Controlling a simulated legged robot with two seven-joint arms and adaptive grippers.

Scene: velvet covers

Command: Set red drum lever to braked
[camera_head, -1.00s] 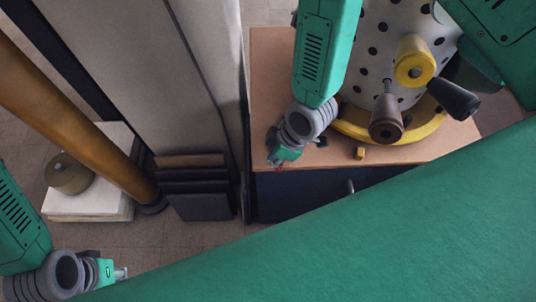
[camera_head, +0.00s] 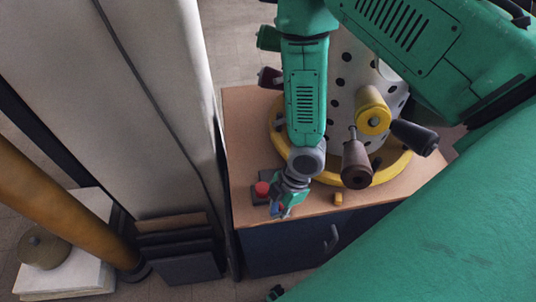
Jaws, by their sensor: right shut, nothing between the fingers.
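A white drum (camera_head: 343,105) with black dots stands on a yellow ring base (camera_head: 404,161). On its front are a yellow hub (camera_head: 373,119), a lever with a brown knob (camera_head: 356,165) and a black handle (camera_head: 415,137). A dark red knob (camera_head: 270,77) and a green knob (camera_head: 268,38) stick out at its left, partly behind my right arm. I cannot tell which lever is the red drum's. My right gripper (camera_head: 278,209) is shut and empty, pointing down left of the brown knob and apart from it. My left gripper is out of view.
A red button (camera_head: 262,189) on a dark box sits just left of my right gripper on the wooden cabinet top (camera_head: 240,130). A small yellow block (camera_head: 338,199) lies near the front edge. A pale panel (camera_head: 150,100) stands close at left.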

